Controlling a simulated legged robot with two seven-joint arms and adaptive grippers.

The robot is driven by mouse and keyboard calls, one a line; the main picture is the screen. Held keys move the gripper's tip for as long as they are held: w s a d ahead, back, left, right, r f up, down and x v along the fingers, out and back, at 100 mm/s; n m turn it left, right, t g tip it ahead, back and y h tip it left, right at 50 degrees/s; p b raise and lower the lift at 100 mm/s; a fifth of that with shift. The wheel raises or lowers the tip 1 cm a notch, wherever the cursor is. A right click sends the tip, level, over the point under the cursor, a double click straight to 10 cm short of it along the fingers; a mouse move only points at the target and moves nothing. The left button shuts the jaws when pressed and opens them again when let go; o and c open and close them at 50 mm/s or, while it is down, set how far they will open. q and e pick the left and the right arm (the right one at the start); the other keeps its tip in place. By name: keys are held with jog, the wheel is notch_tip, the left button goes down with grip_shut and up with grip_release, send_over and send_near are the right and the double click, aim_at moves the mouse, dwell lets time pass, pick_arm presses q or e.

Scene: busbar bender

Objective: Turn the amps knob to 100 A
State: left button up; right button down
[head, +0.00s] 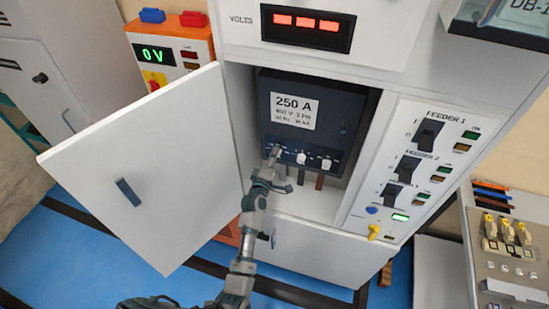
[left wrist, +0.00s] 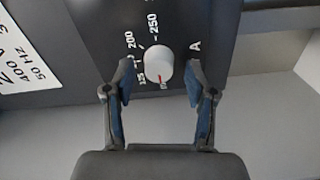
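The dark breaker unit (head: 312,125) with a 250 A label sits inside the open cabinet. In the left wrist view, the white amps knob (left wrist: 158,62) stands on its dark face, with a scale around it showing 200 and 250 and a letter A. A red mark is at the knob's lower edge; the number there is too small to read surely. My left gripper (left wrist: 160,82) is open, its fingers on either side of the knob with visible gaps. In the head view my left gripper (head: 275,160) is at the unit's lower left and largely covers the knob. My right gripper is not in view.
Two other white knobs (head: 313,160) are right of my left gripper. The open cabinet door (head: 150,170) stands to the left. A feeder panel (head: 415,165) with black switches is on the right. An orange box (head: 170,50) reads 0 V.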

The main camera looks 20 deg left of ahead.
pick_arm(q)
jog(key=s, duration=1.2)
jog(key=shift+a, duration=0.2)
jog(key=shift+f, duration=0.1)
